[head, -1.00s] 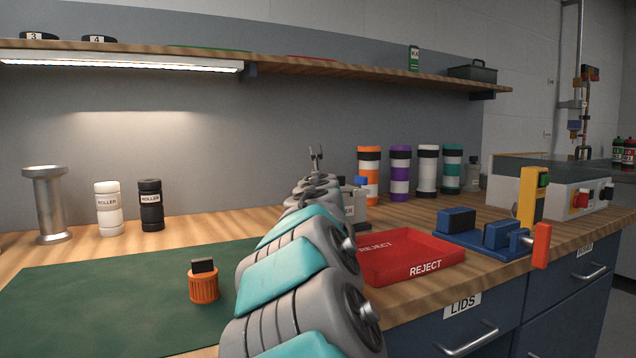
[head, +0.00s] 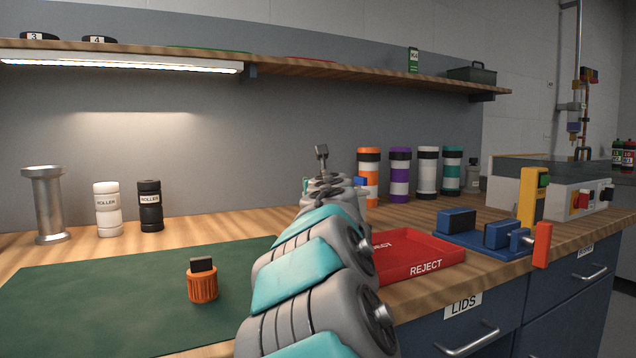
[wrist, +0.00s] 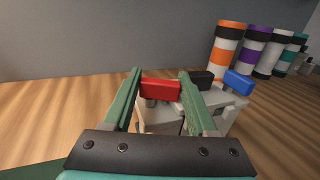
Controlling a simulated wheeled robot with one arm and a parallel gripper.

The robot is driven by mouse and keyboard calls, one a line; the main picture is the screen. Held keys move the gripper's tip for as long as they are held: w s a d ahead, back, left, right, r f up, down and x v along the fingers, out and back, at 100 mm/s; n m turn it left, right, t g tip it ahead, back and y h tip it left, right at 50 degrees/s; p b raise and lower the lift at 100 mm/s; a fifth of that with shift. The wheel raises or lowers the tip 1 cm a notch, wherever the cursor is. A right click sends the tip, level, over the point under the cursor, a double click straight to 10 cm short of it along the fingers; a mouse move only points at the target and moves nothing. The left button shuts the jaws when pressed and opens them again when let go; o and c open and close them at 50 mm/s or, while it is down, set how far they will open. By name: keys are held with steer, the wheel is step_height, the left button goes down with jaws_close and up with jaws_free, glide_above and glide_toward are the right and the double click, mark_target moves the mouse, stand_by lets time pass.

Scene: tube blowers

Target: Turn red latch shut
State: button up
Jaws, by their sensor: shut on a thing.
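The red latch (wrist: 160,88) is a small red block on top of a grey-white box (wrist: 232,112), seen in the wrist view. My gripper (wrist: 159,78) has its two green fingers on either side of the red latch and is shut on it. A black latch (wrist: 199,79) and a blue latch (wrist: 238,80) sit to its right on the same box. In the head view my gripper (head: 321,155) shows beyond my arm. There my arm hides the red latch and most of the box; a bit of the blue latch (head: 361,183) shows.
Banded rollers in orange (head: 368,165), purple (head: 400,170), white and teal stand behind to the right. A red reject tray (head: 425,252) and a blue fixture (head: 480,240) lie right of my arm. An orange knob (head: 203,284) stands on the green mat (head: 110,290).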

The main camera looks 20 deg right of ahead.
steer(key=shift+w+d+f+n+t+y+b, duration=0.15)
steer(key=shift+n+y+b, duration=0.15)
steer(key=shift+y, duration=0.15)
steer(key=shift+f+n+t+y+b, duration=0.1)
steer(key=shift+n+t+y+b, duration=0.15)
steer(key=shift+y, duration=0.2)
steer(key=shift+w+n+y+b, duration=0.1)
steer(key=shift+n+y+b, duration=0.25)
steer(key=shift+n+y, duration=0.6)
steer(key=shift+w+f+y, duration=0.15)
steer(key=shift+w+y, duration=0.05)
steer(key=shift+y, duration=0.55)
steer(key=shift+n, duration=0.3)
steer(key=shift+n+y+b, duration=0.3)
steer(key=shift+n+y, duration=0.1)
steer(key=shift+y, duration=0.4)
steer(key=o, duration=1.4)
steer(key=shift+s, duration=0.1)
steer(key=shift+c, duration=0.2)
steer(key=shift+s, duration=0.1)
